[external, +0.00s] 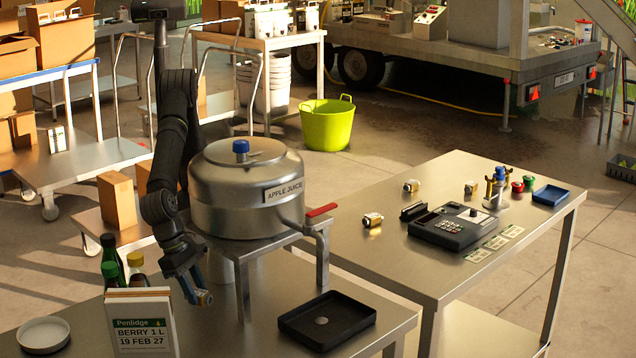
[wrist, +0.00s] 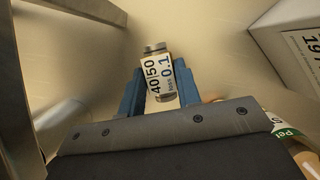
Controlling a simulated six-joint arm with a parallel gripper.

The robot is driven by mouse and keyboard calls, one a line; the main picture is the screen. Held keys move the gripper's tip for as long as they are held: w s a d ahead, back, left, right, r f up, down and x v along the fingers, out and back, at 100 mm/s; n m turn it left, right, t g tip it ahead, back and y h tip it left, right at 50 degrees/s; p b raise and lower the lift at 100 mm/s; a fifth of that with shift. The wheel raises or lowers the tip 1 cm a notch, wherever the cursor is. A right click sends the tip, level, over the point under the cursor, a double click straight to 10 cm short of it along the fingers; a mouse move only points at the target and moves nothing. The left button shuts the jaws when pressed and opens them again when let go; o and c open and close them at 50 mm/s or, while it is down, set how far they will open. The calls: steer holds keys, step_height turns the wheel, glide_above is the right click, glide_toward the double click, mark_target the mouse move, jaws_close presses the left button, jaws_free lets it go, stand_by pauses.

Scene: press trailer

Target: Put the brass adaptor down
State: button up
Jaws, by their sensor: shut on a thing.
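My gripper (external: 203,297) is low over the front steel table, between the juice carton and the black tray. In the wrist view its blue fingers (wrist: 159,88) are shut on the brass adaptor (wrist: 156,58), a short metal cylinder with a white label reading "40/50" and "0.1". The adaptor sticks out past the fingertips, over a bare tan-looking surface. Whether it touches that surface I cannot tell. In the external view the held adaptor is too small to make out clearly.
A black tray (external: 327,321) with a small round disc is to the right. The carton (external: 140,322), bottles (external: 112,262) and a white dish (external: 43,335) are to the left. The steel juice tank (external: 247,190) stands behind. Similar small fittings (external: 372,220) lie on the right table (external: 390,262).

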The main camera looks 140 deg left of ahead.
mark_target(200, 324)
steer(key=shift+f, duration=3)
steer(key=shift+f, duration=0.1)
steer(key=o, duration=1)
steer(key=v, duration=1.2)
